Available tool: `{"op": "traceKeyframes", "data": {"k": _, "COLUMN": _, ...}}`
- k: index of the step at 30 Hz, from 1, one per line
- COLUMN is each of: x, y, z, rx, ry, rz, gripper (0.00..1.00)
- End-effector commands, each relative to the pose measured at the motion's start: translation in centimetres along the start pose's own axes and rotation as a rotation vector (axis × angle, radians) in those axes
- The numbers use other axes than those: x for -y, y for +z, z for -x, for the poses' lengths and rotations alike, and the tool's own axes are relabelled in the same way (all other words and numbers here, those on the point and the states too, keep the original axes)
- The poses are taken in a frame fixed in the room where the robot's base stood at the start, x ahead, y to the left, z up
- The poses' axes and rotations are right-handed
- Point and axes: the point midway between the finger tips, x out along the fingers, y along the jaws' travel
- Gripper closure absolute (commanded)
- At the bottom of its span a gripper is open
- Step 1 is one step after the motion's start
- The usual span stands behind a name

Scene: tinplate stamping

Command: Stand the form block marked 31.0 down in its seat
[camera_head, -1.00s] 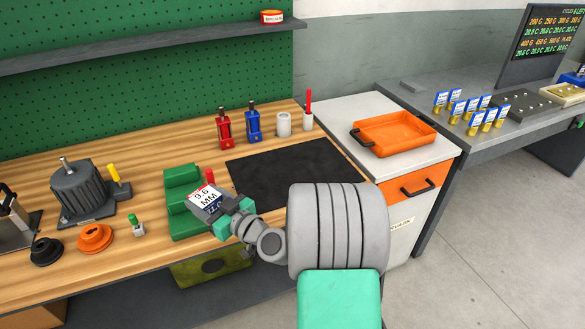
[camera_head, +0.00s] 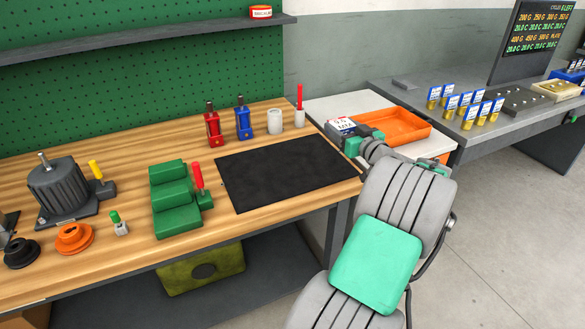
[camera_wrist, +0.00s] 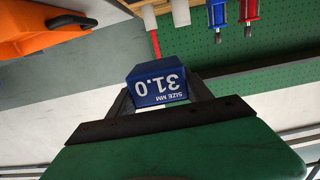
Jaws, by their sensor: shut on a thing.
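The blue form block marked 31.0 (camera_wrist: 157,84) sits between the two dark fingers of my gripper in the wrist view. Its white SIZE MM 31.0 label shows upside down there. In the head view my gripper (camera_head: 342,132) is shut and held up near the right end of the bench, in front of the orange tray. A white label with blurred print shows at its end; the block's outline is not clear there. I cannot make out a marked seat for the block. A green stepped stand (camera_head: 172,203) is on the bench, well left of my gripper.
A black mat (camera_head: 285,172) lies clear on the bench. Red (camera_head: 212,128) and blue (camera_head: 243,120) clamps, a pale cup (camera_head: 275,121) and a red-handled tool (camera_head: 299,112) stand behind it. The orange tray (camera_head: 400,128) is on the right cabinet. A dark motor-like machine (camera_head: 58,188) stands left.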

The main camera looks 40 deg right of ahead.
Motion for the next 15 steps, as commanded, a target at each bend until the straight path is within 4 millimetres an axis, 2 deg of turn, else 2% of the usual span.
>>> {"op": "traceKeyframes", "data": {"k": 1, "x": 1.6, "y": 0.2, "z": -0.3, "rx": -0.001, "ry": -0.007, "rz": -0.003, "gripper": 0.93}}
{"op": "traceKeyframes", "data": {"k": 7, "x": 7.4, "y": 2.7, "z": -1.4, "rx": -0.001, "ry": -0.007, "rz": -0.003, "gripper": 0.93}}
{"op": "traceKeyframes", "data": {"k": 10, "x": 8.9, "y": 5.2, "z": -1.7, "rx": 0.001, "ry": -0.004, "rz": -0.004, "gripper": 0.93}}
{"op": "traceKeyframes", "data": {"k": 15, "x": 10.4, "y": 7.1, "z": -2.1, "rx": -0.001, "ry": -0.003, "rz": -0.001, "gripper": 0.93}}
